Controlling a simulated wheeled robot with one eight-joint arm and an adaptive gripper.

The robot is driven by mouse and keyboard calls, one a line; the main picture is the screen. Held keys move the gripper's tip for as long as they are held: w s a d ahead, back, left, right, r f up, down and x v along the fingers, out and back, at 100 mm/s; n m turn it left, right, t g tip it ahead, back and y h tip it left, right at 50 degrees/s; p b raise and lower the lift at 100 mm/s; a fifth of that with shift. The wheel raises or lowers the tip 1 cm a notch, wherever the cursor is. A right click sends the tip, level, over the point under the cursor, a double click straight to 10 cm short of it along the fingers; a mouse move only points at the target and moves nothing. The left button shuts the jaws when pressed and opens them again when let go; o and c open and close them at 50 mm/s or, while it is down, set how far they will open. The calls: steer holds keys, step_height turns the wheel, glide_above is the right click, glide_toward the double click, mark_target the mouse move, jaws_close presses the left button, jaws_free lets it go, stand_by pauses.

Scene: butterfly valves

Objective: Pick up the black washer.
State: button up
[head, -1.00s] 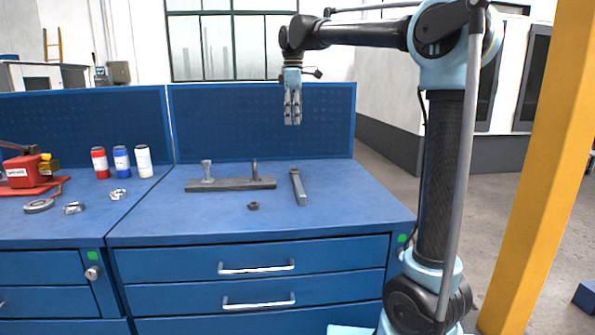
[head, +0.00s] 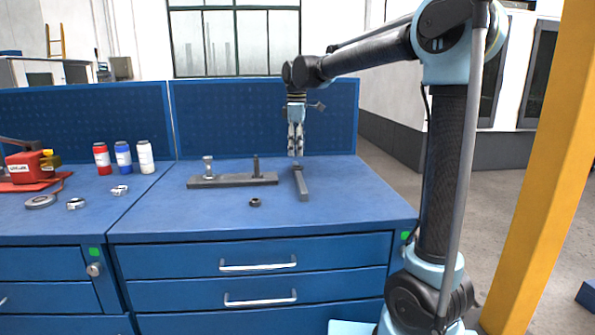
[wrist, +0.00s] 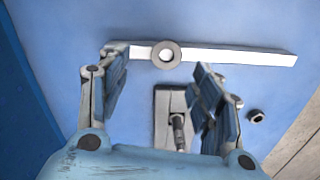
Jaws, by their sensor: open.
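My gripper (head: 295,154) points down above the rear right of the blue workbench, its jaws apart and empty. In the wrist view its fingers (wrist: 160,72) stand either side of a grey ring (wrist: 166,55) seen over a long flat bar (wrist: 235,56). This ring may be the washer; its colour looks grey rather than black. The bar also shows in the head view (head: 302,187), below the fingers, which hide part of that area. A small dark nut-like ring (head: 255,202) lies nearer the front edge; it also shows in the wrist view (wrist: 256,115).
A base plate (head: 232,181) with two upright posts is left of the bar. A blue back panel (head: 330,110) rises behind.

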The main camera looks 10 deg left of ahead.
mark_target(297, 168)
steer(key=shift+s+d+f, duration=0.1)
steer(key=shift+s+f, duration=0.1)
steer(key=shift+f, duration=1.1)
steer(key=shift+s+d+f, duration=0.1)
steer(key=shift+s+f, duration=0.1)
steer(key=shift+f, duration=1.05)
steer(key=shift+f, duration=0.2)
steer(key=c, duration=1.2)
